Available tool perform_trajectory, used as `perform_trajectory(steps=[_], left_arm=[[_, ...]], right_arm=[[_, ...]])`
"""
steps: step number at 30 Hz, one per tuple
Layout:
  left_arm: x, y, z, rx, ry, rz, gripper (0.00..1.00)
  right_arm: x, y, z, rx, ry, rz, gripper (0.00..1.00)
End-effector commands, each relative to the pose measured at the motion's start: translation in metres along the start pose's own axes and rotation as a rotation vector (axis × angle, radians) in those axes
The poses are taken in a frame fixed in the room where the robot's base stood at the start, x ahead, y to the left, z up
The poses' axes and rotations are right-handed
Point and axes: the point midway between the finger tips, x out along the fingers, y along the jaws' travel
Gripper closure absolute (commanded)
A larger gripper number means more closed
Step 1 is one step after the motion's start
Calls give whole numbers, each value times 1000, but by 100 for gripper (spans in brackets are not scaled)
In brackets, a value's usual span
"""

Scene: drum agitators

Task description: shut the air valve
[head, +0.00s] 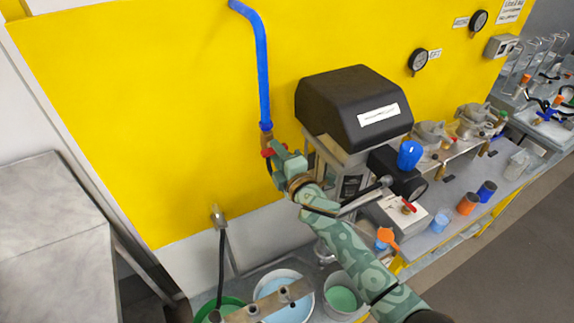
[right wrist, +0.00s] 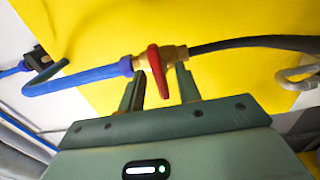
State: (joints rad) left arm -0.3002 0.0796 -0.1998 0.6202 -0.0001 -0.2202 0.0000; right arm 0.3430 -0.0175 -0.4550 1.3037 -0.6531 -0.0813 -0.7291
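The air valve is a small brass valve with a red lever (right wrist: 158,72), between a blue pipe (right wrist: 85,77) and a black hose (right wrist: 250,43) in the right wrist view. The lever lies across the line of the pipe. My right gripper (right wrist: 160,88) is open, with one finger on each side of the lever; gaps show, and contact cannot be told. In the head view the right gripper (head: 277,157) is at the valve below the blue pipe (head: 261,70), hiding most of it; a bit of red shows. My left gripper is not in view.
A black-topped machine (head: 345,97) stands just right of my right arm. A bench with a blue knob (head: 409,154) and small cups extends right. The yellow wall is close behind the valve.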

Motion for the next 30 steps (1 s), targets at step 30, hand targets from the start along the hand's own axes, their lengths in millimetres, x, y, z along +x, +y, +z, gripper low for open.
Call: perform_trajectory(steps=[30], left_arm=[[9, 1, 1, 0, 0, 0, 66]], right_arm=[[-160, -1, 0, 1, 0, -2, 66]])
